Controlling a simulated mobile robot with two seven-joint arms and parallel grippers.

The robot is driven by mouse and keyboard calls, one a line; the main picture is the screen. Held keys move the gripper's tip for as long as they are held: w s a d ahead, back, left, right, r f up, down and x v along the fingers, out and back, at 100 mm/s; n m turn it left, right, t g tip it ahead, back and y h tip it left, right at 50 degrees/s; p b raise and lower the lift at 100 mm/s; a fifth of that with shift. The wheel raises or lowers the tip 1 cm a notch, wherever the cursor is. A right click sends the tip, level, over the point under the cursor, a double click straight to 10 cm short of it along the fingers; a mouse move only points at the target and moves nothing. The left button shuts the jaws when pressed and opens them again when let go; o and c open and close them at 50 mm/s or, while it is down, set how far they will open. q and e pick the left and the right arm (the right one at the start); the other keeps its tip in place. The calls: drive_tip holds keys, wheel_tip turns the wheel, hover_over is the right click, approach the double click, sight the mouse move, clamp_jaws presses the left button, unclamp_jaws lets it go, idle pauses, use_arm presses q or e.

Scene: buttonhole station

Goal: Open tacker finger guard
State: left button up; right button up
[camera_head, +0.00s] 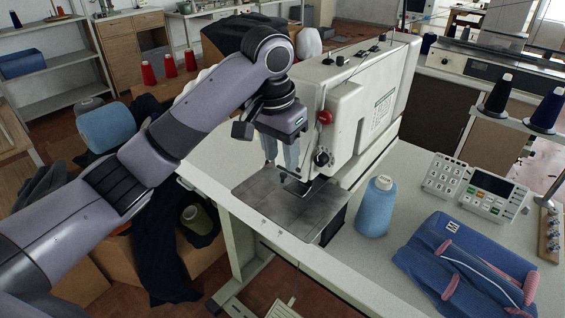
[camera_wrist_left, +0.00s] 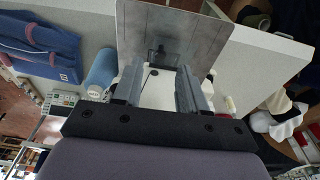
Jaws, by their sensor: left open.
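The tacker (camera_head: 350,105) is a white machine on the table, with a red knob and a dark dial on its head. Its grey metal plate (camera_head: 290,205) lies below the head, and shows in the left wrist view (camera_wrist_left: 185,25). A small dark part at the needle area (camera_head: 296,186), perhaps the finger guard, sits over the plate; it shows in the left wrist view (camera_wrist_left: 158,54) beyond my fingertips. My left gripper (camera_head: 281,158) is open and empty beside the head, fingers pointing down, apart from the plate. The guard's exact position is unclear. My right gripper is not in view.
A blue thread cone (camera_head: 376,207) stands right of the plate. A control panel (camera_head: 478,187) and folded blue garment (camera_head: 465,268) lie farther right. Dark cloth (camera_head: 165,240) and boxes are below my left arm. The table's front left edge is clear.

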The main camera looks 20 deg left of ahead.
sight(279, 184)
use_arm(q)
drive_tip(key=shift+s+r, duration=0.2)
drive_tip(key=shift+r, duration=1.35)
drive_tip(key=shift+s, duration=0.1)
